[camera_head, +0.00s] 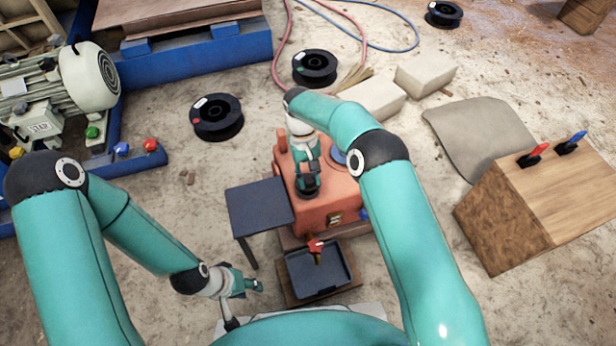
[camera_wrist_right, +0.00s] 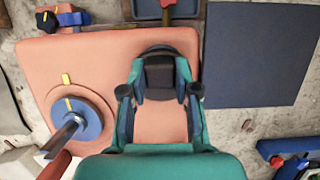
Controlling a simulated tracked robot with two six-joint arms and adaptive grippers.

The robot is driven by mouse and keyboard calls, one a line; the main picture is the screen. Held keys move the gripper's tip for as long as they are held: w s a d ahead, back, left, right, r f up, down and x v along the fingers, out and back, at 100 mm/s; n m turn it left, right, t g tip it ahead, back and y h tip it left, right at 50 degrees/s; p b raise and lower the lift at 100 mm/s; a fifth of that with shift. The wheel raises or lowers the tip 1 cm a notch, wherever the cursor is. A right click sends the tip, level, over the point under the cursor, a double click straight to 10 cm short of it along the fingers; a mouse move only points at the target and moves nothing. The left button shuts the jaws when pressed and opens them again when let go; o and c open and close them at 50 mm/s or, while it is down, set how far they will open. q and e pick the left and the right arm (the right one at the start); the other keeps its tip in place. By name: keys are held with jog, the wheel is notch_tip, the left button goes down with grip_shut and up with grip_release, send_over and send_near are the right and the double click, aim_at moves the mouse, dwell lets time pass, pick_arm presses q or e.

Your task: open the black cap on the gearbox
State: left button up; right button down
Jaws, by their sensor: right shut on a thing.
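The orange-red gearbox (camera_head: 340,212) stands near the middle of the head view, and its flat top fills much of the right wrist view (camera_wrist_right: 90,62). The black cap (camera_wrist_right: 160,76) is on that top in the right wrist view, with a dark round rim behind it. My right gripper (camera_head: 307,187) points down over the gearbox and is shut on the cap, one finger on each side. In the head view it hides the cap. My left gripper (camera_head: 252,286) hangs low, left of the black tray and away from the gearbox. Its finger gap is too small to judge.
A dark side table (camera_head: 260,207) stands left of the gearbox. A black tray (camera_head: 335,285) with a red-topped item (camera_head: 316,246) is in front. A blue disc (camera_wrist_right: 80,122) with a metal shaft is on the gearbox. A wooden block (camera_head: 520,215) stands right.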

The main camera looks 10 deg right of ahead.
aim_at(308, 178)
jog(key=shift+w+r+g, duration=0.15)
jog(key=shift+w+g, duration=0.05)
jog(key=shift+g, duration=0.1)
jog(key=c, duration=0.8)
grip_release()
jog(key=shift+c, duration=0.2)
notch_tip(308, 178, up, 10)
